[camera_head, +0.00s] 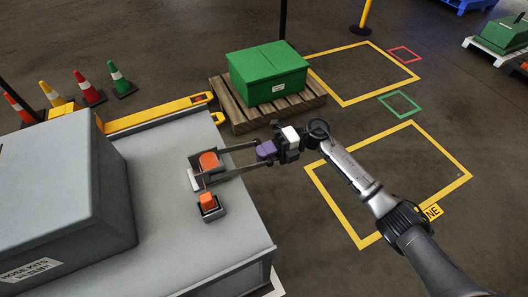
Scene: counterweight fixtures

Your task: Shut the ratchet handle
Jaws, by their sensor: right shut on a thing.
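The ratchet (209,160) is a dark frame around an orange roll on the grey box near the picture's middle. Its handle (236,149) looks like two long dark bars reaching right from the frame, past the box's edge. The handle lies low and stretched out, away from the frame. My right gripper (264,151), with purple fingers, comes in from the lower right and is shut on the handle's outer end. The fingers hide part of that end. My left gripper is out of view.
A small block with an orange top (208,202) stands on the grey box's top (165,225). A larger grey case (65,190) stands at left. A green crate (268,72) sits on a wooden pallet (240,118) behind. Yellow-marked floor at right is free.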

